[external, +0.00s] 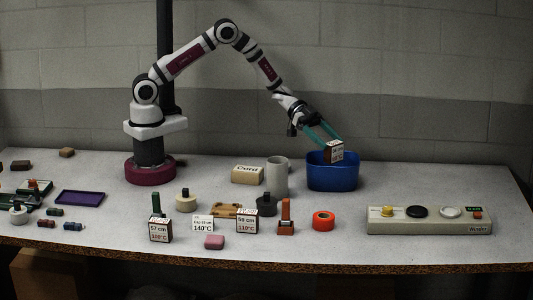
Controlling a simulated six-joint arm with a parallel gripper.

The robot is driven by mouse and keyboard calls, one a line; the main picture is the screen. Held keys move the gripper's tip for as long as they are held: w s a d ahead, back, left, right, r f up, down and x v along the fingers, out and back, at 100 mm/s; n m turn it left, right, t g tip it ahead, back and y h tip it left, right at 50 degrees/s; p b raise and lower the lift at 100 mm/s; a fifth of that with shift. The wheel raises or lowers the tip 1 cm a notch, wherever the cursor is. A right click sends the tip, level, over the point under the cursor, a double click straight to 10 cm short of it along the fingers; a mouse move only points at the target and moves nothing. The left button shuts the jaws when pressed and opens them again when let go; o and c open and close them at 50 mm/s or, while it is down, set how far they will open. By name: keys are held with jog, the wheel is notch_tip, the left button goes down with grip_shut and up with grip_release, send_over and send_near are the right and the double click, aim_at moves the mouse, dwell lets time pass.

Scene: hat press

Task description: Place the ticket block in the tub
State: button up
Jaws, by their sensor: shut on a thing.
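The ticket block (334,151), a small brown block with a white printed face, is held at the ends of the green fingers of my gripper (328,138). My gripper is shut on it. The blue tub (333,180) stands on the table at the right of the middle. The block is at the tub's rim height or slightly above, over the opening in this view. I cannot tell whether it touches the rim. The inside of the tub is mostly hidden. Two similar printed blocks stand on the table, one reading 57 cm (160,229) and one reading 59 cm (246,221).
A grey cylinder (277,176) and a box marked Cord (247,175) stand left of the tub. An orange tape roll (323,220) lies in front of it. A control panel (429,220) with several buttons is at the right.

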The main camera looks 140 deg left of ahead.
jog(key=shift+f, duration=0.15)
jog(key=shift+f, duration=0.45)
jog(key=o, duration=1.4)
